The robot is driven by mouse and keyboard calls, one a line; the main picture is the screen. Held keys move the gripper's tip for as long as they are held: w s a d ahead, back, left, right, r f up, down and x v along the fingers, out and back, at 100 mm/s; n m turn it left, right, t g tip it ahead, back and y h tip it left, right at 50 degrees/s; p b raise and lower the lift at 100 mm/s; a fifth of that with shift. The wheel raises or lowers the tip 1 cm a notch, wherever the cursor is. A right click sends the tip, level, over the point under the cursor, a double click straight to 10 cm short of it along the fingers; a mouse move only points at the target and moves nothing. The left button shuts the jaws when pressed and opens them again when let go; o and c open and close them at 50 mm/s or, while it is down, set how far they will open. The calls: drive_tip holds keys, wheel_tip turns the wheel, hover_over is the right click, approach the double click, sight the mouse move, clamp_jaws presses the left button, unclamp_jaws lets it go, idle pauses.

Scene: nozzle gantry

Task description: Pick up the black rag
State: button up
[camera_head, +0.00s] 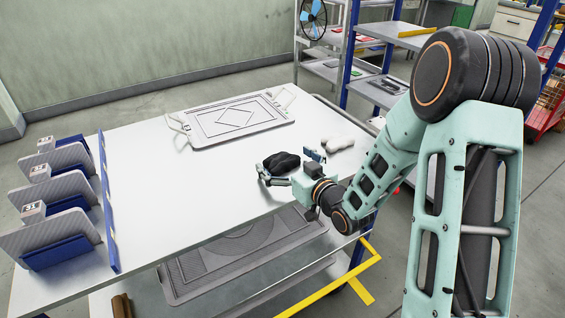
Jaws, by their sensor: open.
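The black rag (282,161) is a dark crumpled lump on the white table (185,205), right of its middle. My gripper (262,176) reaches over the table from the right and is open. Its fingers are at the front left side of the rag, very close to it. I cannot tell whether they touch it. The rag's lower edge is partly hidden behind the gripper.
A grey framed tray (236,119) lies at the table's back. A pale crumpled cloth (337,144) lies right of the rag. Blue-fronted card holders (62,254) stand at the left. A yellow rail (335,281) runs by the front right.

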drive_tip(key=shift+w+a, duration=0.2)
drive_tip(key=shift+w, duration=0.05)
drive_tip(key=shift+c, duration=0.6)
drive_tip(key=c, duration=1.1)
drive_tip(key=shift+r, duration=0.15)
